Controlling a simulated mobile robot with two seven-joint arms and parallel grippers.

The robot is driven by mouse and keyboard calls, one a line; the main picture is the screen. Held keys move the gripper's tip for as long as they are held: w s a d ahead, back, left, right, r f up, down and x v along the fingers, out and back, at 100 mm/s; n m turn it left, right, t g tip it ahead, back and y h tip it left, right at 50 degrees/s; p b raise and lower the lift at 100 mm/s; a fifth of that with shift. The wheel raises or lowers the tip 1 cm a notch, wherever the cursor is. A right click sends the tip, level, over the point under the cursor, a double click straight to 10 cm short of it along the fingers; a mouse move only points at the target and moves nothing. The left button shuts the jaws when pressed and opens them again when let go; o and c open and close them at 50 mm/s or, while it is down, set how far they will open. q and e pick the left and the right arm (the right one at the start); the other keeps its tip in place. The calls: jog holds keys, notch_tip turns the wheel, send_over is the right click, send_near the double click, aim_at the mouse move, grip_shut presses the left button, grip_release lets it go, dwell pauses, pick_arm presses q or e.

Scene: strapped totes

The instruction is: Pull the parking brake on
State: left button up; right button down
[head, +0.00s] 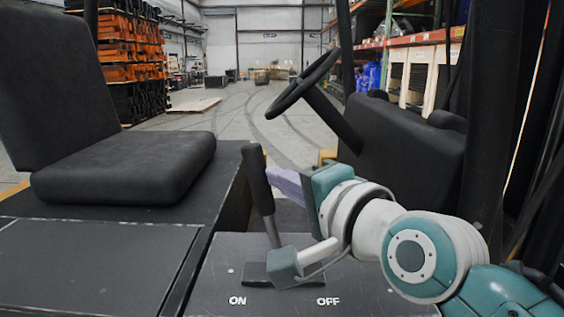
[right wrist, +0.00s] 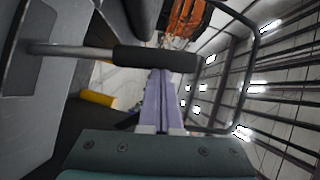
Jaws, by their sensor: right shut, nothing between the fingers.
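The parking brake lever has a black grip (head: 257,178) on a grey metal rod that rises from a dark slot plate on the console (head: 215,290). In the head view the lever leans to the left at its top, toward the side of the ON label (head: 237,300); the OFF label (head: 328,301) is to the right. My right gripper (head: 275,174) is shut and empty, its purple fingers pointing left at the grip from its right side. In the right wrist view the fingertips (right wrist: 160,76) meet or nearly meet the black grip (right wrist: 155,59); I cannot tell if they touch. The left gripper is out of view.
A black seat (head: 125,165) stands to the left of the console. A steering wheel (head: 302,84) and a dark dash block (head: 405,135) are beyond my right arm. A dark post stands at the right. The warehouse floor is open behind.

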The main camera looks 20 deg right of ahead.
aim_at(251, 180)
jog(key=a, duration=0.2)
jog(key=shift+w+a+f+n+p, duration=0.1)
jog(key=shift+w+a+n+p, duration=0.2)
jog(key=shift+w+a+p, duration=0.1)
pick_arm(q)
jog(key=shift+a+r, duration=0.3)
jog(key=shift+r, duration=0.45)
pick_arm(e)
jog(key=shift+a+f, duration=0.15)
jog(key=shift+a, duration=0.1)
